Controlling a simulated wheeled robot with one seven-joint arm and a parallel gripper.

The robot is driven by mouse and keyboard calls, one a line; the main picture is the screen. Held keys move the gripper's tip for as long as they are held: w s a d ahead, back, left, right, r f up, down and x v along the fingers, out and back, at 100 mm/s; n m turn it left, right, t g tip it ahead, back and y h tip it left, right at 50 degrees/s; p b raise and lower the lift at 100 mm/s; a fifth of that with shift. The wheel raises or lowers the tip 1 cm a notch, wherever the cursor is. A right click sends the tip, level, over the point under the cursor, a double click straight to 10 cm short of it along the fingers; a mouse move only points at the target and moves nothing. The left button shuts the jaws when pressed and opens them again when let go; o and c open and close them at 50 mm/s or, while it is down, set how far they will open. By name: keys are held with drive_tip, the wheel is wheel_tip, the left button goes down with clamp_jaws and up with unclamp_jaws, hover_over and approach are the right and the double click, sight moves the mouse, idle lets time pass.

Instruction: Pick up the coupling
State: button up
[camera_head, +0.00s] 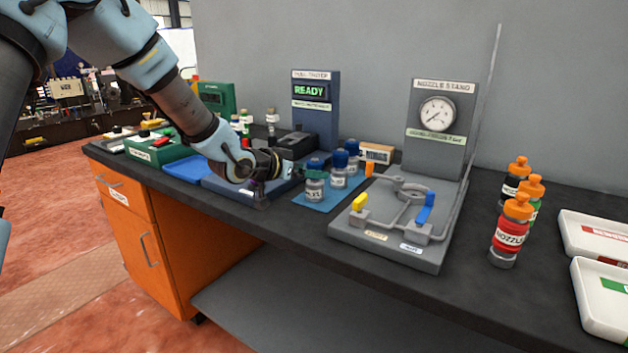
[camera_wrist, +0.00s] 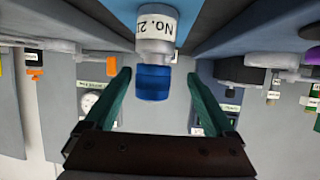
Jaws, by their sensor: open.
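Several silver pieces with blue caps stand on a blue mat (camera_head: 328,199) near the middle of the bench; I take these to be couplings. The nearest coupling (camera_head: 315,190) is upright beside my gripper (camera_head: 312,174). In the wrist view, a coupling (camera_wrist: 153,50) with a label reading "No. 2…" shows between the green fingers of my gripper (camera_wrist: 157,76). The fingers are open, with a gap on each side of the blue cap. The label's end is cut off by the turn of the piece.
The nozzle stand (camera_head: 345,232) with a gauge is right of the mat. The display tower (camera_head: 316,115) reads READY behind. Orange-topped bottles (camera_head: 511,232) and white trays (camera_head: 600,300) are at the right. A blue tray (camera_head: 188,168) and green box (camera_head: 155,149) are left.

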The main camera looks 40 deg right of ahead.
sight(322, 170)
drive_tip(key=x, duration=0.1)
drive_tip(key=p+x, duration=0.1)
drive_tip(key=x, duration=0.3)
drive_tip(key=shift+s+d+r, duration=0.2)
drive_tip(key=shift+s, duration=0.15)
clamp_jaws()
idle(0.3)
drive_tip(key=shift+r, duration=0.1)
